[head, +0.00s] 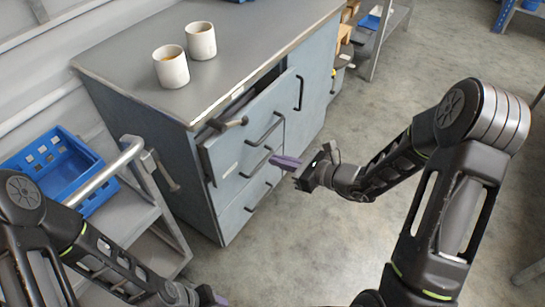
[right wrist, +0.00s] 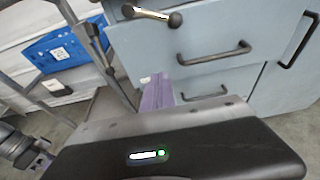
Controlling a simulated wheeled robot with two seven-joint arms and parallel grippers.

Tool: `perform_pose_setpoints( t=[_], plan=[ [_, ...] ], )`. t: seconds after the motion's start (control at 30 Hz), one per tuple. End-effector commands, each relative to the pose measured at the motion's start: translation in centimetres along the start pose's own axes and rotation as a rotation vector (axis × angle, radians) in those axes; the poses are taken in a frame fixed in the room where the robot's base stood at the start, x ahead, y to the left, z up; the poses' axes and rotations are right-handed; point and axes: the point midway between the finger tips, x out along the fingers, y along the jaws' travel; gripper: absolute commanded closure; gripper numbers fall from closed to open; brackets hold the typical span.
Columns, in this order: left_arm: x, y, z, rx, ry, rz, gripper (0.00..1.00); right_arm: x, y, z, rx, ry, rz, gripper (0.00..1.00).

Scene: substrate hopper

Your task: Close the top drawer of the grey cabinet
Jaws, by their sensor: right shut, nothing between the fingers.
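The grey cabinet (head: 205,85) stands at upper centre in the head view. Its top drawer (head: 240,138) is pulled part-way out, with a dark gap behind its front and a bar handle (head: 265,130) on it. The drawer front also shows in the right wrist view (right wrist: 215,65). My right gripper (head: 284,162) is shut and empty, its purple fingers pointing at the drawer fronts from the right. It looks apart from the handles. In the right wrist view its fingers (right wrist: 158,92) appear below the top handle. My left gripper (head: 215,298) is mostly cut off at the bottom edge.
A dark knobbed bar (head: 228,123) sticks out at the top drawer's left end. Two cups (head: 171,67) stand on the cabinet top. A cart with a blue crate (head: 75,165) stands left.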

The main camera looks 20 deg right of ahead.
Motion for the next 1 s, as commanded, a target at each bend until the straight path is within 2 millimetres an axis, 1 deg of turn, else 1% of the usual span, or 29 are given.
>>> perform_pose_setpoints(
  t=[0.17, 0.4, 0.47, 0.6, 0.7, 0.8, 1.0],
  plan=[
    [0.1, 0.0, 0.0, 0.0, 0.0, 0.0, 0.66, 2.9, 0.2, -0.1, -0.001, 0.0, 0.005, 1.0],
    [0.2, -0.1, 0.0, 0.0, 0.0, 0.0, 0.66, 7.8, 0.2, -0.1, -0.001, 0.0, 0.005, 1.0],
    [0.3, -0.1, 0.0, 0.0, 0.0, 0.0, 0.66, 9.0, 0.2, -0.1, -0.001, -0.001, 0.005, 1.0],
    [0.1, 0.0, 0.0, 0.0, 0.0, 0.0, 0.66, 10.9, 0.1, 0.8, -0.001, 0.0, 0.003, 1.0],
    [0.0, 0.0, 0.0, 0.0, 0.0, 0.0, 0.66, 11.8, 0.1, 1.1, -0.001, 0.0, 0.001, 1.0],
    [0.0, 0.0, 0.0, 0.0, 0.0, 0.0, 0.66, 12.3, 0.1, 1.1, 0.0, 0.001, 0.002, 1.0],
    [0.0, 0.0, 0.0, 0.0, 0.0, 0.0, 0.66, 12.4, 0.1, 1.2, 0.0, 0.0, 0.001, 1.0]
  ],
)
